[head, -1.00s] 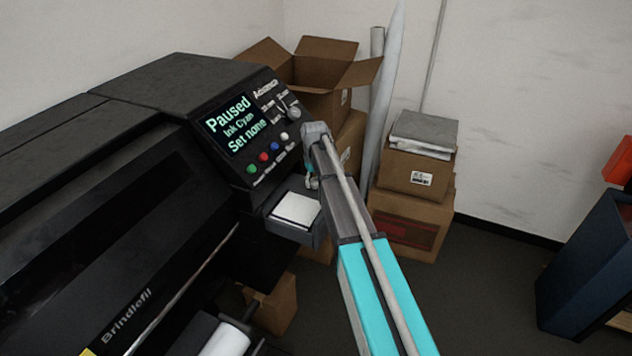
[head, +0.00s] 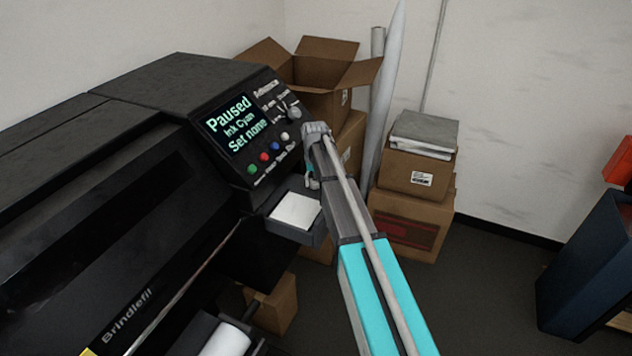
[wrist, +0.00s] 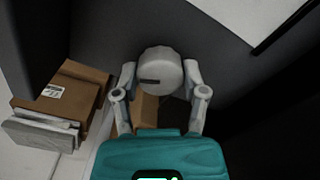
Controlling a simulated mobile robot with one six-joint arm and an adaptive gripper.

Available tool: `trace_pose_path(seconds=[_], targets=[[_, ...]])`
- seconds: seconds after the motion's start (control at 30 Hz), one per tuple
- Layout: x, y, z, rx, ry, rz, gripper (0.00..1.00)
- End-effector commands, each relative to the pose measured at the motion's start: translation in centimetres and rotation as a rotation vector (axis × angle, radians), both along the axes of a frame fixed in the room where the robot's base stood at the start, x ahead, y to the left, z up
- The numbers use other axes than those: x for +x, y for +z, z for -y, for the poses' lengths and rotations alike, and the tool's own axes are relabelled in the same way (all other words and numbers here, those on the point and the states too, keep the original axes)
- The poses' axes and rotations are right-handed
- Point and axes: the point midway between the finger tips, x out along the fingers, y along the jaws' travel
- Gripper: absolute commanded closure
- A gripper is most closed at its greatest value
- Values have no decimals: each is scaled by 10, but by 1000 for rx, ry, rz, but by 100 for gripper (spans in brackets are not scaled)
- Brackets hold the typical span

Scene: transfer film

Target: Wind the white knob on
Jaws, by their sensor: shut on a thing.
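A round whitish knob (wrist: 160,68) with a dark mark on its face, pointing left, sits between the two fingers of my gripper (wrist: 160,78) in the wrist view. The fingers touch it on both sides. In the head view my gripper (head: 311,178) is mostly hidden by my arm, beside the printer's control panel. The panel's screen (head: 236,123) reads "Paused", "Ink Cyan", "Set none". A grey knob (head: 295,113) stands at the panel's upper right.
Green, red, blue and white buttons (head: 264,157) line the panel's lower edge. A tray with a white pad (head: 296,210) juts out below. Cardboard boxes (head: 415,172) and upright rolls (head: 384,85) stand behind my arm.

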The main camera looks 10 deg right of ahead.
Motion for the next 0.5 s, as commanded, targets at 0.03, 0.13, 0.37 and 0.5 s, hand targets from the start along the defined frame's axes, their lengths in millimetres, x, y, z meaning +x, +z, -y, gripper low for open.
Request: trace_pose_path(seconds=[0.03, 0.13, 0.37, 0.5], targets=[[0, 0, 0, 1, 1, 1, 92], [0, 0, 0, 1, 1, 1, 39], [0, 0, 0, 0, 1, 0, 10], [0, 0, 0, 0, 1, 0, 10]])
